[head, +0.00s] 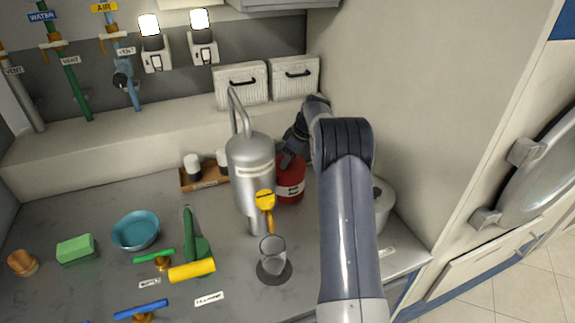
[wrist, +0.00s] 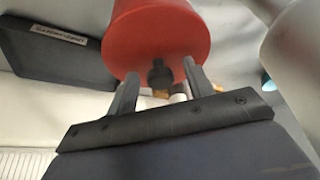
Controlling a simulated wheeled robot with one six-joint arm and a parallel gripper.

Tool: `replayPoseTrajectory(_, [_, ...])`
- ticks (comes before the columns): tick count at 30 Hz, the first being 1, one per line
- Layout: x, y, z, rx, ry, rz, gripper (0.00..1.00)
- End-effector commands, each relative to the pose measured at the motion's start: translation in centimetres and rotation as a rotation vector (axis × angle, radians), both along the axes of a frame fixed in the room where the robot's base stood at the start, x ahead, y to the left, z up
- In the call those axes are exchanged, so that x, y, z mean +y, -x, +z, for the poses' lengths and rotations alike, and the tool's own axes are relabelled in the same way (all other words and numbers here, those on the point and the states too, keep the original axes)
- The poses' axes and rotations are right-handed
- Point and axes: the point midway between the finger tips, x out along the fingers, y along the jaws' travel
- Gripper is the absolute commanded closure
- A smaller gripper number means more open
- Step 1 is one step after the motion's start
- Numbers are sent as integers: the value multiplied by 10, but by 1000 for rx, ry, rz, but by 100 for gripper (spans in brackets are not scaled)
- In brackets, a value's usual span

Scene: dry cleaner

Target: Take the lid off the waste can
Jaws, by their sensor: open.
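The red waste can (head: 290,184) stands on the counter just right of a tall silver vessel, with a light label band on its side. Its top is partly hidden by my gripper (head: 291,156) in the head view. In the wrist view the red can (wrist: 158,30) fills the upper middle, and a black knob (wrist: 160,75) stands out from its lid end. My gripper (wrist: 160,82) is open, with one finger on either side of the knob. I cannot tell whether either finger touches it.
The silver vessel (head: 251,165) with a bent pipe stands close left of the can. A silver pot (head: 383,204) is partly hidden behind my arm. A glass (head: 272,250) stands in front. Two white bins (head: 241,85) sit on the back ledge. A wall rises on the right.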

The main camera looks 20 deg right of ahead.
Motion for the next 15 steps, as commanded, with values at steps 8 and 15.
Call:
replayPoseTrajectory(8, [0, 0, 0, 0, 0, 0, 66])
replayPoseTrajectory(15, [0, 0, 1, 0, 0, 0, 85])
